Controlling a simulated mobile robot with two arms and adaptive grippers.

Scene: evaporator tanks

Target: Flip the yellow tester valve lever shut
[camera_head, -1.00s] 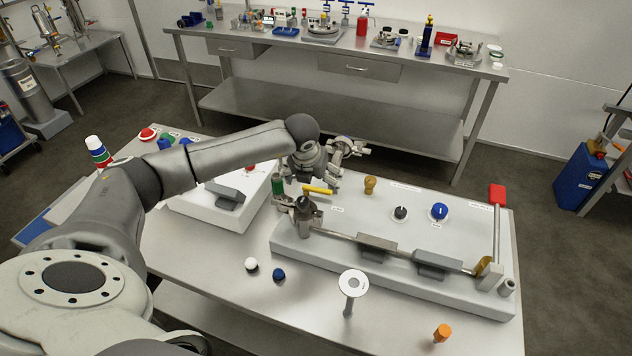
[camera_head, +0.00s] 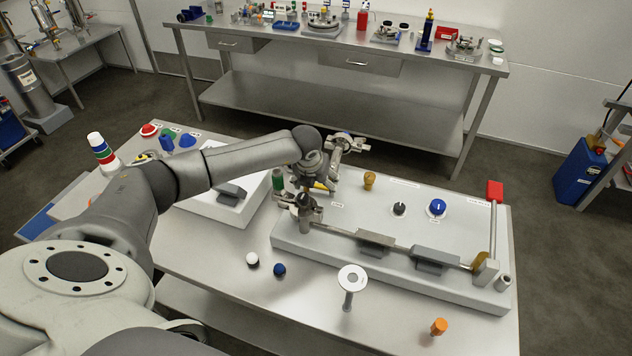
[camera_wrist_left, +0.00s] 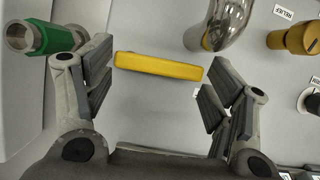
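The yellow tester valve lever (camera_head: 320,186) is on the white panel box (camera_head: 455,283), partly hidden by my arm in the head view. In the left wrist view the lever (camera_wrist_left: 158,67) is a yellow bar lying crosswise, between and just beyond the fingers. My left gripper (camera_wrist_left: 160,85) is open and empty, with one finger pair near each end of the bar. In the head view the left gripper (camera_head: 313,180) is above the lever, its fingers hard to make out. Whether they touch the lever I cannot tell. My right gripper is not in view.
A green fitting (camera_wrist_left: 50,38) is close by the left finger. A shiny metal part (camera_wrist_left: 222,22) and the brass relief knob (camera_wrist_left: 292,38) are beyond the right finger. A metal pipe (camera_head: 335,233) runs along the box. The front table top (camera_head: 215,265) has bare room.

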